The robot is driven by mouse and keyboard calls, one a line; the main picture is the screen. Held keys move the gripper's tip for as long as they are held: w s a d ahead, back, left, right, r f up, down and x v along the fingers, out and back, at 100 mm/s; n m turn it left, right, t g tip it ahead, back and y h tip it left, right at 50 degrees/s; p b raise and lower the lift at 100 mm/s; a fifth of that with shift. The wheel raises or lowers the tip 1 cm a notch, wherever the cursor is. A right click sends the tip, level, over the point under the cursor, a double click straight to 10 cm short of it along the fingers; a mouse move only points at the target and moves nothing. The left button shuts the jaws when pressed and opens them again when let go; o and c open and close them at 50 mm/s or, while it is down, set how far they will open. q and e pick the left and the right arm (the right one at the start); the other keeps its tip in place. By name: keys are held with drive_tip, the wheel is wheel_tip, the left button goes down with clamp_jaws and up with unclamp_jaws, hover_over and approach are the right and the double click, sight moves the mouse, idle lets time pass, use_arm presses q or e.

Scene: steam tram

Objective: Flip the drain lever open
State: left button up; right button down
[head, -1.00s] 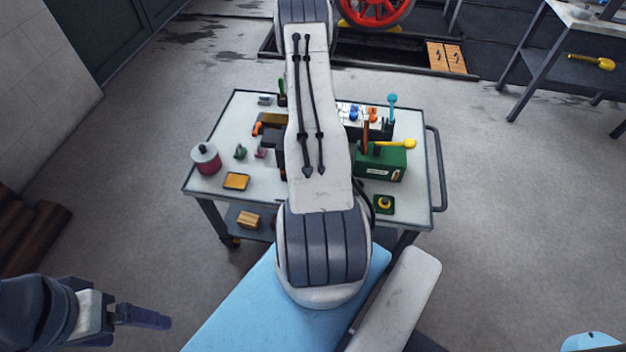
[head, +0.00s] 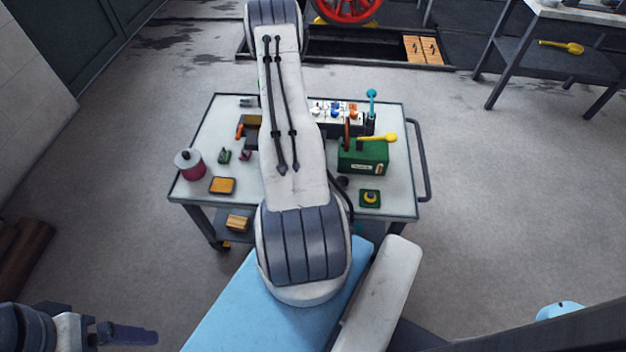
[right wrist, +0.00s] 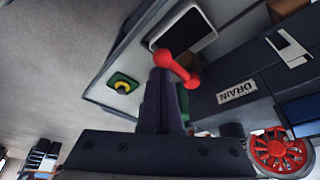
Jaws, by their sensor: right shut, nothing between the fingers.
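The red lever (right wrist: 178,68) shows in the right wrist view, a slanted bar with round ends. It sits left of a dark panel with a white plate reading DRAIN (right wrist: 237,92). My right gripper (right wrist: 164,76) is shut and empty. Its fingertips overlap the lever's left part in the picture; I cannot tell whether they touch. In the head view my right arm hides the lever and the right gripper. My left gripper (head: 128,334) is at the lower left, away from the trolley; I cannot tell its opening.
A white-topped trolley (head: 206,140) stands ahead. It carries a green box (head: 364,157), a red canister (head: 189,165) and small tools. A red handwheel (right wrist: 278,150) is at the lower right of the wrist view. A grey workbench (head: 532,63) is at the right.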

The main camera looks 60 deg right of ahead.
drive_tip(key=p+v, duration=0.7)
drive_tip(key=v, duration=0.2)
drive_tip(key=shift+w+r+p, duration=0.2)
drive_tip(key=shift+r+p, duration=0.15)
drive_tip(key=shift+p, duration=0.05)
